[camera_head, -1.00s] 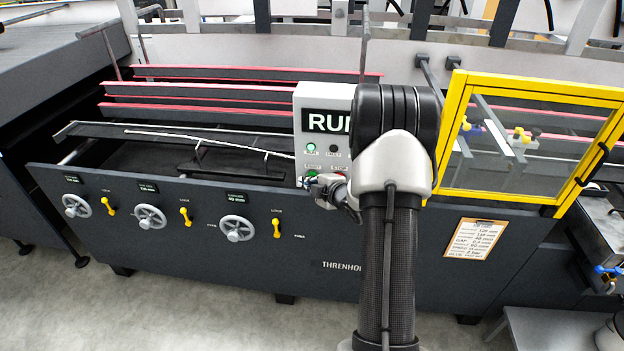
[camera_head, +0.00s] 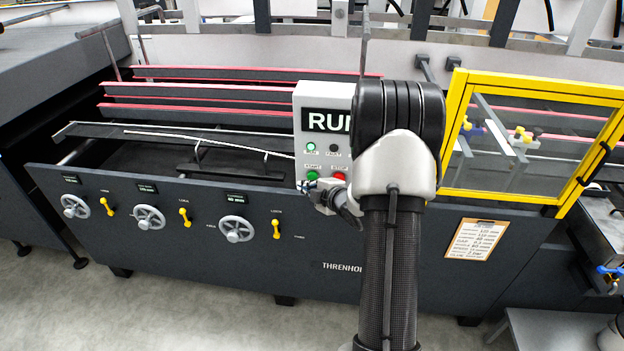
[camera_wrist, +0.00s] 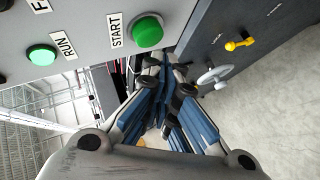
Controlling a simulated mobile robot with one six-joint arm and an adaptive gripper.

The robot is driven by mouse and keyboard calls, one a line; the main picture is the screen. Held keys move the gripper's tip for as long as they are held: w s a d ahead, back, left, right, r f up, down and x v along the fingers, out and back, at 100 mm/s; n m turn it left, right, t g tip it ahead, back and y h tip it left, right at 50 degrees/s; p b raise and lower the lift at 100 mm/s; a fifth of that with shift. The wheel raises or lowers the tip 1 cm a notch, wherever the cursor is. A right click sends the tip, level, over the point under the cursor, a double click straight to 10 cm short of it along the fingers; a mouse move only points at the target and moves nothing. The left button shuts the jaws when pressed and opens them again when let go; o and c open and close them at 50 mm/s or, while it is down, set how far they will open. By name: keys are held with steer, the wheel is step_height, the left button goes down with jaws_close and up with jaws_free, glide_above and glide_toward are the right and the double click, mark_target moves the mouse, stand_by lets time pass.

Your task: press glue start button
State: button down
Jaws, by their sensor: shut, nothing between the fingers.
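The control box (camera_head: 300,120) stands on the machine's front edge with a "RUN" display. Its green START button (camera_head: 312,174) shows in the head view, and it is large and clear in the wrist view (camera_wrist: 148,31). A red STOP button (camera_head: 338,176) sits to its right. My gripper (camera_head: 308,187) is in front of the box's lower edge, just below START in the head view. In the wrist view, the blue-padded fingers (camera_wrist: 167,72) are together and empty, with their tips beside the button's edge. A gap seems to separate tips and button, but depth is hard to judge.
A lit green RUN lamp (camera_head: 311,147) is above START. Handwheels (camera_head: 236,229) and yellow lock levers (camera_head: 276,229) line the front panel at left. A yellow-framed guard (camera_head: 456,120) stands at right. A clipboard (camera_head: 475,238) hangs below it. My arm hides the box's right side.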

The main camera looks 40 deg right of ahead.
steer(key=s+a+b, duration=0.2)
steer(key=s+a, duration=0.1)
steer(key=shift+s+a, duration=0.1)
steer(key=shift+a, duration=0.25)
stand_by(0.8)
steer(key=s+a+r+m+g+h, duration=0.1)
steer(key=s+a+r+m+g, duration=0.15)
steer(key=a+r, duration=0.35)
steer(key=s+a+r+m+g+h, duration=0.1)
steer(key=s+a+r+m+g, duration=0.1)
steer(key=a+r+m, duration=0.35)
steer(key=s+a+r+m+g+y, duration=0.2)
steer(key=s+a, duration=0.7)
steer(key=s, duration=0.2)
steer(key=s+a+r+m+g+y, duration=0.1)
steer(key=s+a+m+y, duration=0.1)
steer(key=s+a, duration=0.7)
steer(key=shift+s+r+g, duration=0.35)
steer(key=shift+s+r, duration=0.05)
steer(key=shift+s, duration=0.5)
